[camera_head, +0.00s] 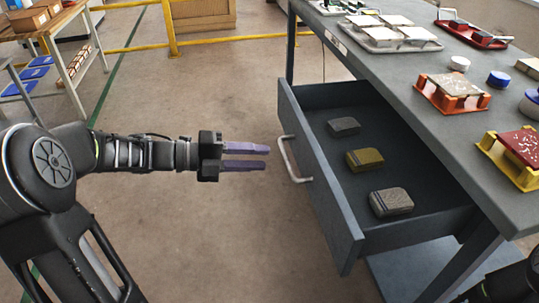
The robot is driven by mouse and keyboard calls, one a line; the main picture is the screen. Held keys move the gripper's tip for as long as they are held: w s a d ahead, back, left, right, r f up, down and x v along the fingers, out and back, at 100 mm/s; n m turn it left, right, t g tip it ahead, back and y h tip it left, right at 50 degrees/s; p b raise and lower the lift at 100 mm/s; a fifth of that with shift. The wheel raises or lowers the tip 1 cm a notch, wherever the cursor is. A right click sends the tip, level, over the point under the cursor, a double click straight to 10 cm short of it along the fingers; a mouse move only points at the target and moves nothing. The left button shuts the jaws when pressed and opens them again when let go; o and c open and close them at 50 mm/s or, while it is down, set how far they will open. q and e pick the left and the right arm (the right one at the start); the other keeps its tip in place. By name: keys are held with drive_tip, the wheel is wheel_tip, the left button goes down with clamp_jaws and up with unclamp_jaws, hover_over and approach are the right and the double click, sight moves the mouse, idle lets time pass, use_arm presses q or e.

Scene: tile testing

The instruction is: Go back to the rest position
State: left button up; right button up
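My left gripper (246,157) is held out in front at the left of the drawer, above the bare floor. Its two purple fingers are slightly apart with a gap between them and nothing in it. The fingertips are close to the drawer's curved handle (290,162) but look apart from it. The drawer (330,215) under the workbench is pulled open and holds a grey block (343,126), a yellow-brown block (365,160) and a grey-brown block (391,202). At the lower right corner only a dark part of my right arm shows; its gripper is not visible.
The grey workbench (450,130) carries a tray of tiles (390,36), an orange stand (453,94), a yellow stand (514,160) and small round containers. A shelf table (60,50) and a yellow rail (170,30) stand behind at left. Floor between is clear.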

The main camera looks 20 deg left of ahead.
use_arm(q)
drive_tip(key=shift+a, duration=0.1)
idle(0.5)
drive_tip(key=w+a+f+n+t+y, duration=0.5)
drive_tip(key=w+f+n+y, duration=0.3)
drive_tip(key=n, duration=0.9)
wheel_tip(320, 180, down, 13)
drive_tip(key=s+d+n+g+y, duration=0.1)
drive_tip(key=d+n+g+y, duration=0.15)
drive_tip(key=n, duration=0.55)
drive_tip(key=s+d+f+n+g, duration=0.5)
drive_tip(key=s+d+f, duration=0.4)
drive_tip(key=s+f, duration=0.4)
drive_tip(key=s+d+f+n+g+h, duration=0.1)
drive_tip(key=s+d+f+g, duration=0.25)
drive_tip(key=s+d, duration=0.35)
drive_tip(key=s+d+f+g+h, duration=0.15)
drive_tip(key=s+d+f, duration=0.3)
drive_tip(key=s, duration=0.45)
wheel_tip(320, 180, up, 22)
drive_tip(key=p, duration=2.2)
drive_tip(key=shift+w+r+y, duration=0.15)
drive_tip(key=shift+w+y, duration=0.25)
